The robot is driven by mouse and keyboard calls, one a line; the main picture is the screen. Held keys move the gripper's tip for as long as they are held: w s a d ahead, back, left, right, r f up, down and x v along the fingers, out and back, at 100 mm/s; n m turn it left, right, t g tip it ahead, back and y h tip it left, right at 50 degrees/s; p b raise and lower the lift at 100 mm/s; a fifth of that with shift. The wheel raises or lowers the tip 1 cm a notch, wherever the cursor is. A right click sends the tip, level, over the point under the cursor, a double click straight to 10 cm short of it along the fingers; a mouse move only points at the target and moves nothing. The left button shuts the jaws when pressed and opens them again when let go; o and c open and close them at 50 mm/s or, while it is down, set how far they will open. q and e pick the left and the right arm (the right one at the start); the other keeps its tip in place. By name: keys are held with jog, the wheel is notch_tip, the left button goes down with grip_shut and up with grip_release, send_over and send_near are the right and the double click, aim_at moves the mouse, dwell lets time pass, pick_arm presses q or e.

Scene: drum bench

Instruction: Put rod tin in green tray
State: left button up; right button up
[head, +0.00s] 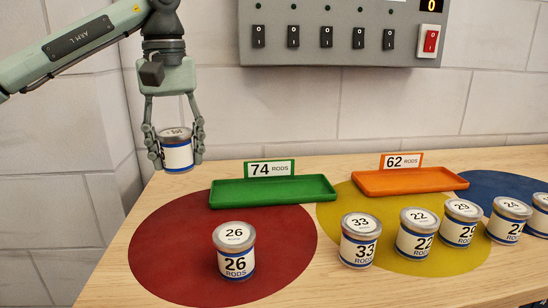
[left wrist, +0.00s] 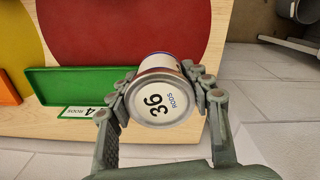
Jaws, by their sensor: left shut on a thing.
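My left gripper (head: 174,140) is shut on a rod tin (head: 177,155), a small white-labelled can with a metal lid. In the left wrist view the lid of this tin (left wrist: 158,101) reads 36 rods, between the fingers of the left gripper (left wrist: 160,90). The tin is held upright in the air, left of the green tray and above the table's left end. The green tray (head: 272,190) is empty and has a sign reading 74 rods behind it; it also shows in the left wrist view (left wrist: 80,84). My right gripper is not in view.
An orange tray (head: 410,181), signed 62 rods, is empty at the back right. A tin marked 26 (head: 234,251) stands on the red disc (head: 170,245). Several more tins stand around the yellow disc (head: 345,208) and blue disc (head: 490,185). A switch panel (head: 340,30) is on the wall.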

pick_arm(q)
jog(key=shift+w+r, duration=0.1)
jog(key=shift+w, duration=0.3)
jog(key=w+d+f, duration=0.3)
send_over(233, 196)
notch_tip(233, 196, down, 4)
jog(key=shift+r+p, duration=0.2)
jog(key=shift+p, duration=0.25)
jog(key=shift+f, duration=2)
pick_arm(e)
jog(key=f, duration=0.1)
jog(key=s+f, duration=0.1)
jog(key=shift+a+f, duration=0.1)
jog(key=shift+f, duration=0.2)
pick_arm(q)
jog(key=shift+f, duration=0.1)
